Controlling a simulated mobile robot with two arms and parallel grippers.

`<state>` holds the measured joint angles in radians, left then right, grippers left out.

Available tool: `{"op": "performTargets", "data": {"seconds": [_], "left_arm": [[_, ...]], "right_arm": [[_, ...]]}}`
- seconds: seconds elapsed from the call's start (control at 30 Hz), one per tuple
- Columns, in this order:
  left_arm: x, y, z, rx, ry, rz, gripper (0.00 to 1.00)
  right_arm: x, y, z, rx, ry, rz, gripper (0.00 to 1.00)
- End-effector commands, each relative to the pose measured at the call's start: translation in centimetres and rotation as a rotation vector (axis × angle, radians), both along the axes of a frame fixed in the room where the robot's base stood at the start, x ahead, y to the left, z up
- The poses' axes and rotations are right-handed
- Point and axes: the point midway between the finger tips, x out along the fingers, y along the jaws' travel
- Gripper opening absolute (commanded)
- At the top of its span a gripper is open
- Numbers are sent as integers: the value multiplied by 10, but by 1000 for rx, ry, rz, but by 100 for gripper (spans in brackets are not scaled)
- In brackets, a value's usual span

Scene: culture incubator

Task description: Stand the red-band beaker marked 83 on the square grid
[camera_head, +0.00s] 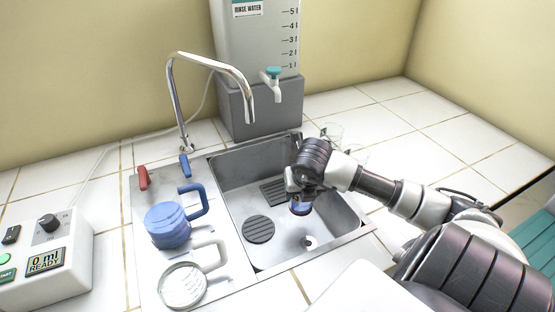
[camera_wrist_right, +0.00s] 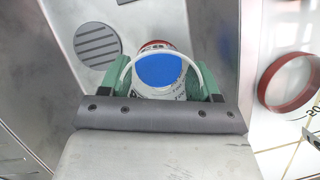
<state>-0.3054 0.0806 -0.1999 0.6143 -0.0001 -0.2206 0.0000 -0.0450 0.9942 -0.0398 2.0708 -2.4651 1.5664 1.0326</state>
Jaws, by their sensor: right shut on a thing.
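My right gripper (camera_wrist_right: 160,88) is shut on a beaker (camera_wrist_right: 153,92) above the sink. In the right wrist view it shows a blue oval face, white sides with dark print, and a red band at its far end. No number 83 can be read on it. In the head view the beaker (camera_head: 300,208) is a small blue and reddish piece below my right gripper (camera_head: 297,192), over the sink's middle. The square grid (camera_head: 272,193) lies on the sink floor, partly behind the gripper. My left gripper is not in view.
A round grid (camera_head: 257,229) lies on the steel sink (camera_head: 280,252) floor. Clear beakers (camera_head: 333,130) stand on the counter behind the arm. A red-ringed vessel (camera_wrist_right: 288,84) shows in the wrist view.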

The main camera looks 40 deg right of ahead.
Motion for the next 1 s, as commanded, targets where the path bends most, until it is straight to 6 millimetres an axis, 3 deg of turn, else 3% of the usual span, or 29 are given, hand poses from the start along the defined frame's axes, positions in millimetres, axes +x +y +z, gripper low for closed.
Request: {"op": "performTargets", "data": {"seconds": [0.5, 0.8, 1.0], "left_arm": [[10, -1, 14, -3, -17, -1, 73], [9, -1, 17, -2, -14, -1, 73], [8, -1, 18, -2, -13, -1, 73]], "right_arm": [[100, -31, 2, 3, -2, -3, 38], [132, -41, 1, 3, -1, -1, 38], [130, -41, -22, 1, 2, 1, 38]]}}
